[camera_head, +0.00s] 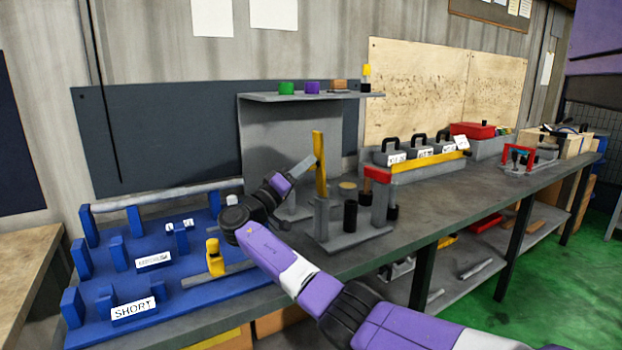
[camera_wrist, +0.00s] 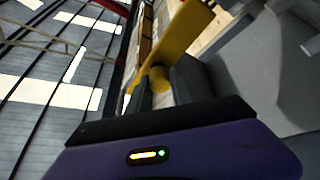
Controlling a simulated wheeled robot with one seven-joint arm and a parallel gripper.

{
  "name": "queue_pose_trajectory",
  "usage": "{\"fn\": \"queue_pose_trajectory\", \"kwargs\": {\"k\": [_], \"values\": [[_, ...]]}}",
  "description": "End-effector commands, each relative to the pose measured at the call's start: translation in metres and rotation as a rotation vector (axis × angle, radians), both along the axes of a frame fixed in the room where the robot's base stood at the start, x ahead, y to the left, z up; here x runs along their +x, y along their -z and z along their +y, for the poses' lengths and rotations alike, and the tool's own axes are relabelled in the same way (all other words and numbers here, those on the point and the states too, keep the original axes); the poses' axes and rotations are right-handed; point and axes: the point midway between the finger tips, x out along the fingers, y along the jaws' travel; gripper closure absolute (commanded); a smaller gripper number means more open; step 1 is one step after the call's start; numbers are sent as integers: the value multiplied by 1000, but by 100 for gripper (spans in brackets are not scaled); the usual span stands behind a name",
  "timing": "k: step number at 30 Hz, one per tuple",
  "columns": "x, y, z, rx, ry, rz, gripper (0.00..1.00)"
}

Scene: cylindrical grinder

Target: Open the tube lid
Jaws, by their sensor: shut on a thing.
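A yellow flat piece (camera_head: 320,165), which looks like the tube lid, stands upright above a grey tube (camera_head: 321,220) on a grey stand. My gripper (camera_head: 308,164) reaches it from the left at its upper part. In the wrist view the lid (camera_wrist: 180,30) runs diagonally past the fingertips. My gripper (camera_wrist: 158,82) is shut there on a round yellow knob (camera_wrist: 158,75) on the lid. The tube's mouth and the lid's joint to it are hard to make out.
A black cylinder (camera_head: 351,216) and a red-topped post (camera_head: 377,175) stand right of the tube. A grey shelf (camera_head: 262,97) with small coloured caps is behind. A blue rack (camera_head: 170,275) lies left. The bench (camera_head: 440,190) is fairly clear at front right.

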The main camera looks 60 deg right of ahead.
Motion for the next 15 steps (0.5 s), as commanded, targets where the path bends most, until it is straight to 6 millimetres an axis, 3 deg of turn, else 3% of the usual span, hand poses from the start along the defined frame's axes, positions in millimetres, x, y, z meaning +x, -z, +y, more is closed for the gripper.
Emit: {"fn": "queue_pose_trajectory", "kwargs": {"k": [15], "values": [[5, 3, 6, -69, -5, 43, 100]]}}
